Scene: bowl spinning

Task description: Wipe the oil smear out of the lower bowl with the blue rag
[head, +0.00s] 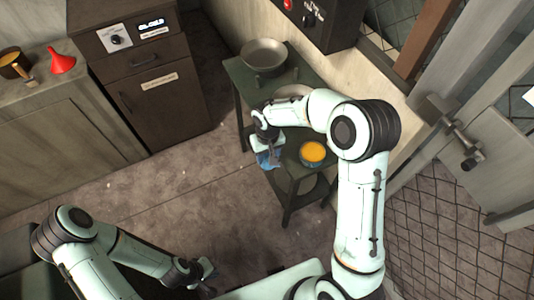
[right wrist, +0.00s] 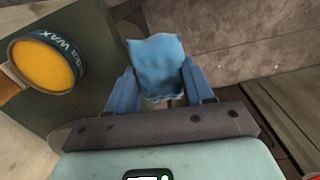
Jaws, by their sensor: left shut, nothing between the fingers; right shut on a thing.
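My right gripper (head: 268,150) is shut on the blue rag (head: 268,160), at the left edge of the dark green stand (head: 240,78). In the right wrist view the rag (right wrist: 157,58) sticks out beyond the fingers of my right gripper (right wrist: 160,92). One metal bowl (head: 264,54) sits at the stand's far end. A second pale bowl (head: 292,91) is partly hidden behind my right arm. No oil smear can be made out. My left gripper (head: 206,274) is shut and empty, low in the head view, away from the stand.
An open tin of orange wax (head: 312,152) stands on the near end of the stand, right of the rag; its label shows in the right wrist view (right wrist: 48,62). A dark cabinet (head: 150,90) and a counter with a red funnel (head: 61,61) are at left. Floor between is clear.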

